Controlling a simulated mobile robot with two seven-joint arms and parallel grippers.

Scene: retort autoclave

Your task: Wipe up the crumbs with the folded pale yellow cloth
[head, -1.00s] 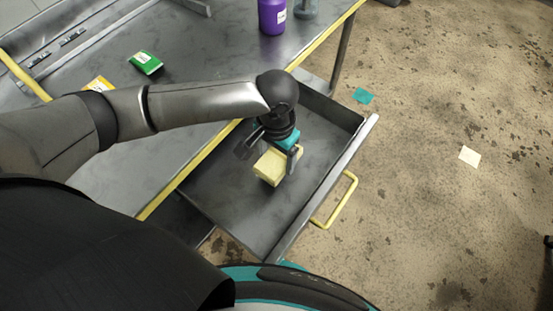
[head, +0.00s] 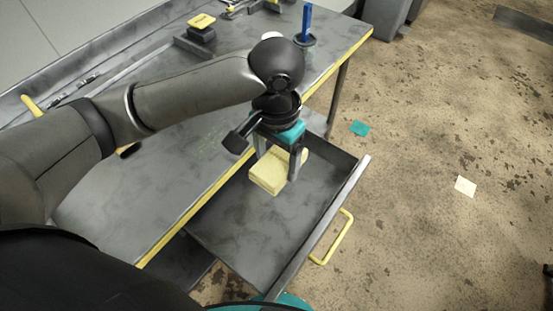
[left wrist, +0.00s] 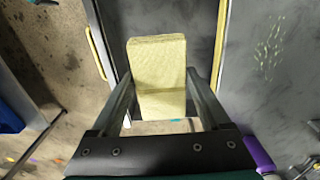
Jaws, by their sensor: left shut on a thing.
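The folded pale yellow cloth (head: 268,176) is a thick pad held between the fingers of my left gripper (head: 277,170). It hangs over the open grey drawer (head: 300,215). In the left wrist view the cloth (left wrist: 158,62) fills the gap between the two fingers (left wrist: 160,95), which are shut on it. Crumbs show as small pale yellow specks (left wrist: 268,48) on the grey table surface in the left wrist view. They show faintly on the table in the head view (head: 208,142), left of the gripper. My right gripper is not in view.
The drawer's yellow handle (head: 333,238) sticks out over the floor. The yellow-edged table (head: 160,190) carries a blue upright item (head: 306,22) and a yellow-topped block (head: 201,24) at the back. A purple item (left wrist: 258,152) shows in the left wrist view. My arm hides part of the table.

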